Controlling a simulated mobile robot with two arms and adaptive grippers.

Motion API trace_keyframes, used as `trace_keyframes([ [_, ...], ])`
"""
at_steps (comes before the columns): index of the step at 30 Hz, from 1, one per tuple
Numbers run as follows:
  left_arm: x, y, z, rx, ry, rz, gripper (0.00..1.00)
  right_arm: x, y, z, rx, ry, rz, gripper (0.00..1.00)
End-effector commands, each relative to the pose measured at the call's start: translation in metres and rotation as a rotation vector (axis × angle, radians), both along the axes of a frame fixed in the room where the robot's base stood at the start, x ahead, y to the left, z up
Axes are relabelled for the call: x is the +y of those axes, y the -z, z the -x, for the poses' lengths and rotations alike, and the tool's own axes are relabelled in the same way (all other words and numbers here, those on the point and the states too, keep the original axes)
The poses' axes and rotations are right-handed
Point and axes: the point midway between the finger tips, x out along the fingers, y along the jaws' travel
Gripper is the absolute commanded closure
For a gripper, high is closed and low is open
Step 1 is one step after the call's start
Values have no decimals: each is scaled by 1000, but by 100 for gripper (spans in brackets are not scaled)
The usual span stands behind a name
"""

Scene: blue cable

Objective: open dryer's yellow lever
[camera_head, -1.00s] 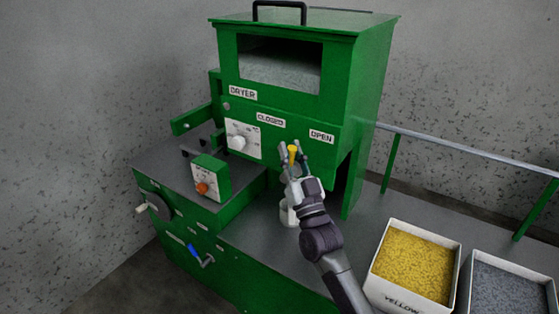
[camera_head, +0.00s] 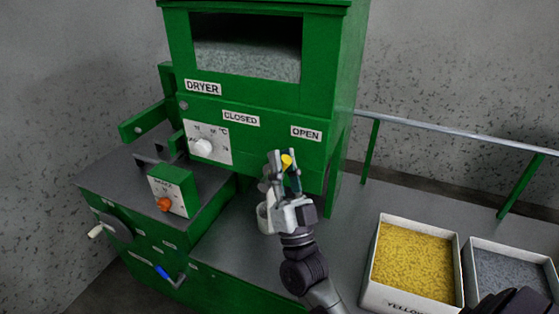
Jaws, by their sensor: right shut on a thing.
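The green dryer (camera_head: 260,100) stands in the middle, with a CLOSED label (camera_head: 240,118) and an OPEN label (camera_head: 306,133) on its front. The yellow lever (camera_head: 287,160) shows its tip below these labels, nearer to OPEN. My right gripper (camera_head: 284,168) is shut on the lever, with its fingers on either side of it. The fingers hide most of the lever. My left gripper is not in view.
A white dial panel (camera_head: 207,143) and a green box with an orange knob (camera_head: 170,190) are left of the gripper. A bin of yellow granules (camera_head: 368,292) and a bin of grey granules (camera_head: 464,268) stand at right. A rail (camera_head: 450,132) runs behind them.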

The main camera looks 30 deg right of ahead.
Motion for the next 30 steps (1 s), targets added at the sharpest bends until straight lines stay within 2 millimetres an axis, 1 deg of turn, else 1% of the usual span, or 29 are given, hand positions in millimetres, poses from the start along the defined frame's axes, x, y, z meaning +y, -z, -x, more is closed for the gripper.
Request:
trace_keyframes([
  [4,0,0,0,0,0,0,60,0,2,0,2,-3,-5,100],
  [5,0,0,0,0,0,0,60,0,2,0,2,-3,-5,74],
  [6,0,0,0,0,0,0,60,0,2,0,3,-3,-5,68],
  [7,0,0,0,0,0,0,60,0,2,0,3,-3,-4,66],
  [13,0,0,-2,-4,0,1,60,0,1,0,2,-2,-3,66],
  [15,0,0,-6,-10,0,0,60,0,2,0,2,-2,-2,66],
  [19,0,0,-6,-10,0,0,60,1,9,5,5,-3,-3,66],
  [23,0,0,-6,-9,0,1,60,4,26,19,8,-3,-2,66],
  [30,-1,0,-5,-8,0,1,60,11,65,53,7,-3,-2,66],
])
